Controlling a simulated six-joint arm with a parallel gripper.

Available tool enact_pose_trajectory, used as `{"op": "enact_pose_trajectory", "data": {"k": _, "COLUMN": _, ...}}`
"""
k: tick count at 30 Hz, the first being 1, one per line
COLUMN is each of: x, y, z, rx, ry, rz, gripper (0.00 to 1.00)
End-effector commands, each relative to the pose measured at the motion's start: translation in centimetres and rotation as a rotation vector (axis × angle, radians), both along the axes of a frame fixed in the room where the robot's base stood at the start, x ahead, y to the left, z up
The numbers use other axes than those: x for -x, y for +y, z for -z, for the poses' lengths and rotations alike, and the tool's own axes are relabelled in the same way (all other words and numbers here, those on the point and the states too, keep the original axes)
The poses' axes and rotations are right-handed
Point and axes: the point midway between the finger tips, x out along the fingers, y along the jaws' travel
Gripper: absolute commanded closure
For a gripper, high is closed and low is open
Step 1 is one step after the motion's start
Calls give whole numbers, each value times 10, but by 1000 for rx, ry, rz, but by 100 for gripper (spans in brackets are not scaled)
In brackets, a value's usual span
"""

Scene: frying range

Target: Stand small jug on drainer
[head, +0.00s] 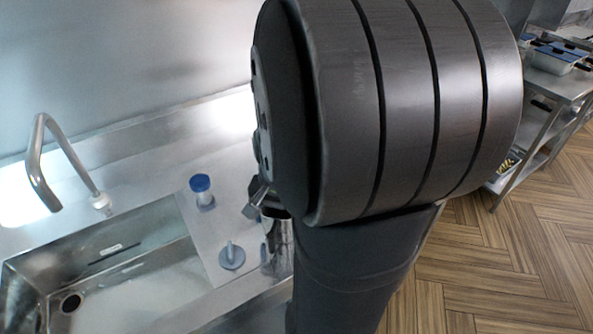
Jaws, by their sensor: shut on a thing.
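My arm fills the middle of the head view and hides most of my gripper (256,198). Only a grey metal part of it shows at the arm's left edge. A shiny steel vessel, which looks like the small jug (277,246), shows just below it, partly covered by my arm. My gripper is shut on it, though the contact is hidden. The jug looks roughly upright; I cannot tell whether its base touches the counter. The drainer appears to be the flat steel surface (212,232) right of the sink.
A steel sink (150,285) with a tap (45,165) lies at left. A blue-capped jar (201,190) and a grey knobbed stopper (232,256) stand on the steel surface near the jug. A shelf unit (550,90) with blue-lidded containers stands at far right beyond open floor.

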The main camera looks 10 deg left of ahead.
Motion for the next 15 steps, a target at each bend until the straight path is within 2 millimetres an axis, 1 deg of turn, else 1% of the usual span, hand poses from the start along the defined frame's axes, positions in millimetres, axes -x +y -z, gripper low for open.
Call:
{"op": "enact_pose_trajectory", "data": {"k": 11, "x": 0, "y": 0, "z": 4, "rx": 0, "ry": -1, "rz": 0, "gripper": 61}}
{"op": "enact_pose_trajectory", "data": {"k": 12, "x": 0, "y": 0, "z": 4, "rx": -1, "ry": -1, "rz": 0, "gripper": 21}}
{"op": "enact_pose_trajectory", "data": {"k": 14, "x": 0, "y": 0, "z": 4, "rx": -1, "ry": -1, "rz": 0, "gripper": 9}}
{"op": "enact_pose_trajectory", "data": {"k": 15, "x": 0, "y": 0, "z": 4, "rx": -1, "ry": -1, "rz": 0, "gripper": 5}}
